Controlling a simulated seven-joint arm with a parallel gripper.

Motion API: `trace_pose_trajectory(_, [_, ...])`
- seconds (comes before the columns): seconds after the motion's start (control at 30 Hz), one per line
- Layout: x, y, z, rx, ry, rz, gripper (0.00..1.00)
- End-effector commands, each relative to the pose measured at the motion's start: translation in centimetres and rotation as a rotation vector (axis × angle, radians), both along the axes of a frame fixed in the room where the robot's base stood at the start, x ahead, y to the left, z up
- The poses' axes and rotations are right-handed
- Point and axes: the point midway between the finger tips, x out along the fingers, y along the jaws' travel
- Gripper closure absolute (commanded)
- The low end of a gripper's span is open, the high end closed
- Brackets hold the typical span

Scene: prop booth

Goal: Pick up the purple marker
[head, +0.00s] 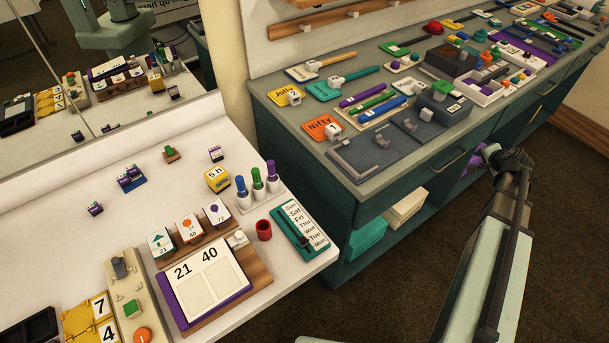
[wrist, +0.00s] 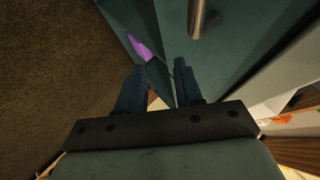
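A purple marker (head: 361,95) lies on a pale tray on the grey counter, next to a green marker (head: 375,103) and a blue marker (head: 383,110). Another purple-capped marker (head: 271,175) stands upright in a white holder on the white table, beside green and blue ones. My gripper (wrist: 160,67) is open, with nothing between its two dark fingers. It is in front of the dark green cabinet, well to the right of and apart from both purple markers. In the head view my arm reaches up at the right, and the fingers cannot be made out clearly.
The cabinet's drawer handle (wrist: 203,15) is close ahead of my fingers, and a purple item (wrist: 140,46) shows beyond them. The grey counter (head: 283,107) is crowded. A red cup (head: 264,230) and a teal day board (head: 288,233) stand near the white table's right edge.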

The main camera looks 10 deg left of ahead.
Motion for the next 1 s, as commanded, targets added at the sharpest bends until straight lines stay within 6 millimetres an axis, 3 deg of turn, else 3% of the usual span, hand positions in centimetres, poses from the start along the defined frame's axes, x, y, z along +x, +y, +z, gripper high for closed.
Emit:
trace_pose_trajectory(0.03, [0.8,-1.8,2.3,-0.003,-0.042,-0.029,0.65])
trace_pose_trajectory(0.23, [2.7,-6.5,10.5,-0.005,-0.188,-0.114,0.65])
trace_pose_trajectory(0.4, [3.7,-8.1,16.1,-0.023,-0.277,-0.137,0.65])
trace_pose_trajectory(0.53, [4.8,-7.5,19.9,-0.055,-0.327,-0.118,0.65])
trace_pose_trajectory(0.63, [6.1,-5.5,22.6,-0.094,-0.357,-0.069,0.65])
trace_pose_trajectory(0.77, [7.8,-1.1,24.9,-0.162,-0.373,0.028,0.65])
trace_pose_trajectory(1.0, [10.2,9.7,27.5,-0.299,-0.374,0.258,0.65])
